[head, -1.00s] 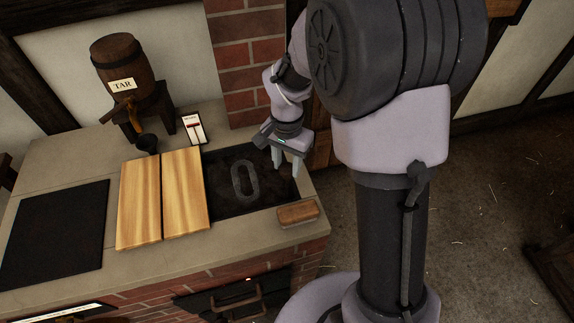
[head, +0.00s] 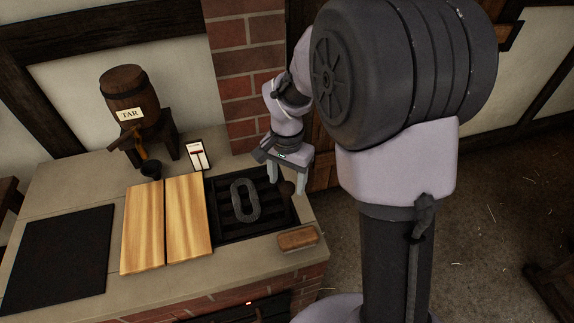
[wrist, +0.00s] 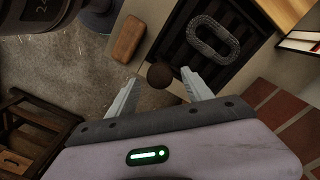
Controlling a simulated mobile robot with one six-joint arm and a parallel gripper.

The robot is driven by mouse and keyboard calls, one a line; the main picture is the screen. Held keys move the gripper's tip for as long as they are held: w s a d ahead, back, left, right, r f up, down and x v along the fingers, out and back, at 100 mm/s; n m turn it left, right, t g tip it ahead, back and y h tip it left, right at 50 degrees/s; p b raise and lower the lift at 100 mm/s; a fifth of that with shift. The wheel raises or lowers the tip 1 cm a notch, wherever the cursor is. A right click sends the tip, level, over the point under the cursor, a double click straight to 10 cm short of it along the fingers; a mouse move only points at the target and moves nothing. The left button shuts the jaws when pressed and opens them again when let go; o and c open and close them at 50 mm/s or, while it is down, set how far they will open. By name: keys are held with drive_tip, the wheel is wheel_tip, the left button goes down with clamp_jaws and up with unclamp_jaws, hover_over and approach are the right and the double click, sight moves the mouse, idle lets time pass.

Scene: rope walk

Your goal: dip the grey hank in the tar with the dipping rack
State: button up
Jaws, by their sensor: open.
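The hank (head: 245,200), a dark grey loop of rope, lies on the slatted black dipping rack (head: 223,217) in the well of the stone bench. The slats show clear around it. The hank also shows in the wrist view (wrist: 214,38). A round dark knob (wrist: 160,75) stands at the rack's right side, by the well's edge. My gripper (head: 287,186) is open, with one finger on each side of the knob and a gap to each. Any tar below the slats is hard to make out.
Two pale boards (head: 165,225) lie left of the well. A brown block (head: 298,239) sits at the front right. The tar barrel (head: 130,88) stands on its stand at the back, near a small white card (head: 197,155). A black mat (head: 58,262) lies far left.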

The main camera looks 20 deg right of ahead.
wheel_tip(320, 180, up, 17)
drive_tip(key=p, duration=0.5)
drive_tip(key=shift+f, duration=0.2)
drive_tip(key=s+a+f+n+t+y+b, duration=0.1)
drive_tip(key=s+a+n+t+b, duration=0.1)
drive_tip(key=s, duration=0.7)
drive_tip(key=s+a+f+n+t+y+b, duration=0.1)
drive_tip(key=s+a+f+n+t+b, duration=0.1)
drive_tip(key=s+b, duration=0.4)
drive_tip(key=s+t, duration=0.1)
drive_tip(key=s, duration=0.3)
drive_tip(key=shift+n+t, duration=0.3)
drive_tip(key=shift+t, duration=0.1)
